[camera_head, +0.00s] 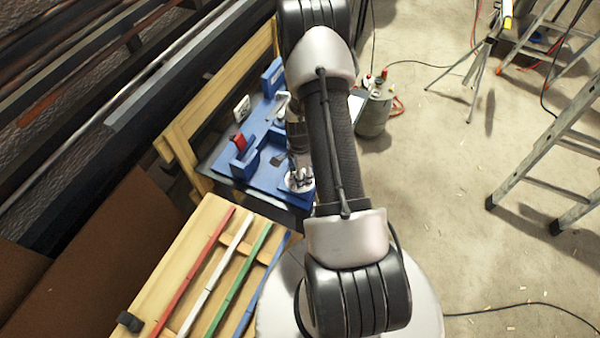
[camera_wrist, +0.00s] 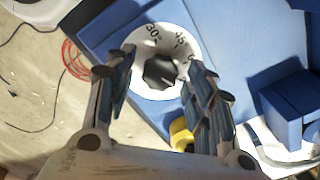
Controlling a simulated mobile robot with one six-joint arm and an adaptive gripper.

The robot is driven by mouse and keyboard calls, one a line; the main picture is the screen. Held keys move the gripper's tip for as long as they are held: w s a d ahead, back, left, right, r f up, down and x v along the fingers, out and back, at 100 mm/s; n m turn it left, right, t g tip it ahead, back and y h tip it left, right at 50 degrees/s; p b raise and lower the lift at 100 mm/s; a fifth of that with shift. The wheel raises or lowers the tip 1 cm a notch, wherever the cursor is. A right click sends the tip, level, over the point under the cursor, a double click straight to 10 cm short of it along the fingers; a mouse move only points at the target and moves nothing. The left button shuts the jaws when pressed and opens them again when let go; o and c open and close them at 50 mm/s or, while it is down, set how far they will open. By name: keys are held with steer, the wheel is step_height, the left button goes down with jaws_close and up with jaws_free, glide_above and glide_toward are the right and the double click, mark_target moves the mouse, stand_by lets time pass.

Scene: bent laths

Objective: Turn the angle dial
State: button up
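The angle dial (camera_wrist: 185,30) is a white disc with printed degree marks, 30° and 45° among them, and a dark faceted knob (camera_wrist: 160,71) at its centre. It lies on a blue bench plate (camera_wrist: 248,30). In the wrist view my gripper (camera_wrist: 157,75) is open, with one finger on each side of the knob and gaps visible between. Whether the fingertips are at knob height I cannot tell. In the head view the white dial (camera_head: 296,182) shows at the bench's near right corner, partly hidden by my gripper and arm.
Blue blocks (camera_head: 245,165) and a red-topped part (camera_head: 239,142) stand on the bench. A yellow part (camera_wrist: 181,134) is beside one finger. Red, white, green and blue laths (camera_head: 235,270) lie on a wooden rack in front. A grey canister (camera_head: 373,112) stands behind right.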

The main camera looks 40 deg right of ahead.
steer(key=c, duration=0.9)
steer(key=shift+c, duration=0.2)
steer(key=n, duration=0.4)
steer(key=shift+b, duration=0.35)
steer(key=n, duration=0.4)
steer(key=shift+n+b, duration=0.3)
steer(key=n, duration=0.9)
steer(key=shift+b, duration=0.4)
